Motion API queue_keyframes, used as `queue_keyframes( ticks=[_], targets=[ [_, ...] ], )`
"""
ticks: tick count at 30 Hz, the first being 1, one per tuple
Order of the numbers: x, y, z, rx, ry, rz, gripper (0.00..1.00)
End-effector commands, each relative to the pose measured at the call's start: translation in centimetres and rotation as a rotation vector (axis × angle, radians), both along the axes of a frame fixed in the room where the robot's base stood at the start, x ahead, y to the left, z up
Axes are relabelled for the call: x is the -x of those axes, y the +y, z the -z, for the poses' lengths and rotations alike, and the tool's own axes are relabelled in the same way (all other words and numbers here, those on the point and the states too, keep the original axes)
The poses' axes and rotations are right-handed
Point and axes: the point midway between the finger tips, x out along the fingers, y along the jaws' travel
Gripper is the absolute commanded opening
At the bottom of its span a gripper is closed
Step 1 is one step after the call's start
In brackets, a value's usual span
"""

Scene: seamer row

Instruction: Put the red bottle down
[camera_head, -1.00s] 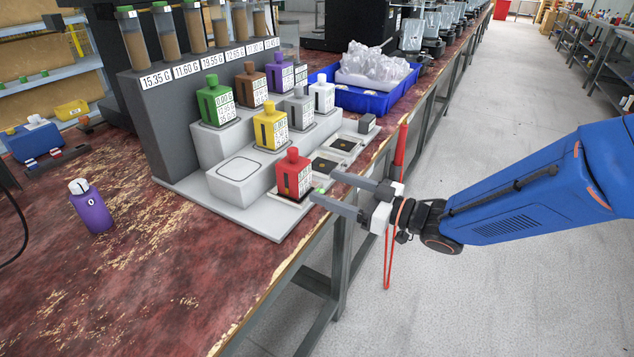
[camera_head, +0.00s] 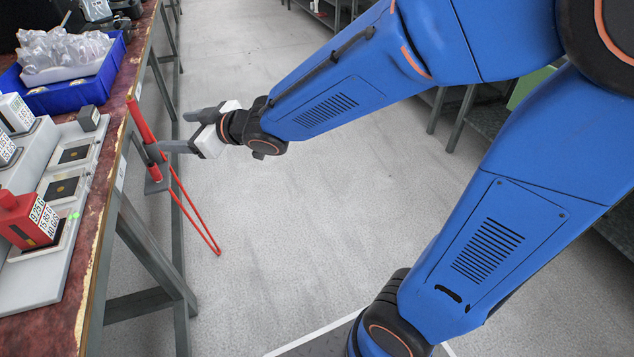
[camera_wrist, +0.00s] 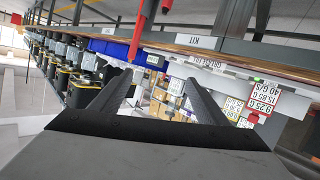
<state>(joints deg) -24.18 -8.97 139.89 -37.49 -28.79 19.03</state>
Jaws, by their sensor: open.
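The red bottle (camera_head: 30,220) stands upright on the lowest, front step of the grey stand (camera_head: 38,284), at the left edge of the head view. Its label faces right and a small green light shows beside it. In the wrist view the red bottle (camera_wrist: 263,101) appears at the right, with its red-bordered label. My gripper (camera_head: 174,131) is open and empty. It is off the table's edge over the aisle, well apart from the bottle. In the wrist view its two fingers (camera_wrist: 160,92) are spread with nothing between them.
Two empty pads (camera_head: 75,154) lie on the stand behind the bottle. A blue bin (camera_head: 70,92) of clear plastic pieces stands further back. A red post with thin red legs (camera_head: 141,121) stands close to my gripper at the table's edge. The aisle floor (camera_head: 260,220) is clear.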

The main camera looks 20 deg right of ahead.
Motion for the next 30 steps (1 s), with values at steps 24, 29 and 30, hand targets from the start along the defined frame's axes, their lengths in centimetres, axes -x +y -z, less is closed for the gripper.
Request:
queue_keyframes(
  ticks=[24,29,30],
  targets=[
    [23.4,-30.7,4.4,0.203,0.756,0.796,0.69],
    [27.2,-30.6,5.2,0.196,0.854,0.799,0.69],
    [27.7,-30.6,5.2,0.196,0.866,0.799,0.69]
  ],
)
